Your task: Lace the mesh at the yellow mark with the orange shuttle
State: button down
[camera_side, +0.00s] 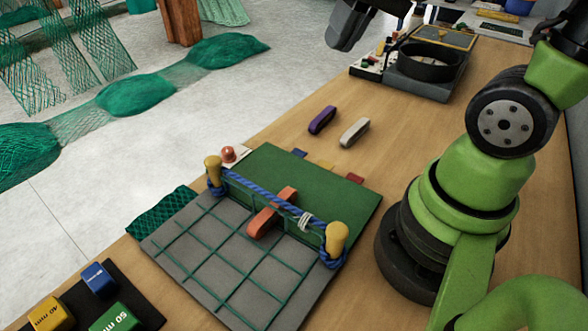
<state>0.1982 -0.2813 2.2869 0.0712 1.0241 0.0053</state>
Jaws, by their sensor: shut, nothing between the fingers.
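The orange shuttle (260,222) lies slantwise at the blue rope (245,188), between two yellow-topped posts, partly over the grey board. I cannot tell whether it passes through the green mesh (203,239) there. White twine (305,221) is wrapped on the rope to the right of the shuttle. A yellow tab (326,165) sits at the far edge of the green panel, between a blue tab (299,153) and a red tab (355,178). My gripper (343,42) is shut and empty at the top, well above and away from the shuttle; its fingertips show only partly.
A purple shuttle (322,120) and a grey shuttle (355,132) lie behind the board. A black tray (138,299) with yellow, blue and green blocks is at front left. A round orange button (228,153) is near the left post. Bare table lies right of the grey shuttle.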

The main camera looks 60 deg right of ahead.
jog(key=w+d+f+m+g+y, duration=0.3)
jog(key=w+d+f+m, duration=0.25)
jog(key=f, duration=0.25)
jog(key=m+g+y, duration=0.1)
jog(key=m+y, duration=0.3)
jog(key=m, duration=0.1)
send_near(280, 195)
jog(key=f, duration=0.1)
jog(key=d+f, duration=0.1)
jog(key=f, duration=0.1)
jog(key=d+f, duration=0.1)
jog(key=f, duration=0.1)
jog(key=shift+s+d+f, duration=0.1)
jog(key=shift+s+f, duration=0.05)
jog(key=shift+f, duration=0.05)
jog(key=a, duration=0.3)
jog(key=shift+a+f, duration=0.15)
jog(key=shift+a, duration=0.5)
jog(key=a, duration=0.5)
jog(key=shift+a, duration=0.25)
jog(key=shift+d, duration=0.1)
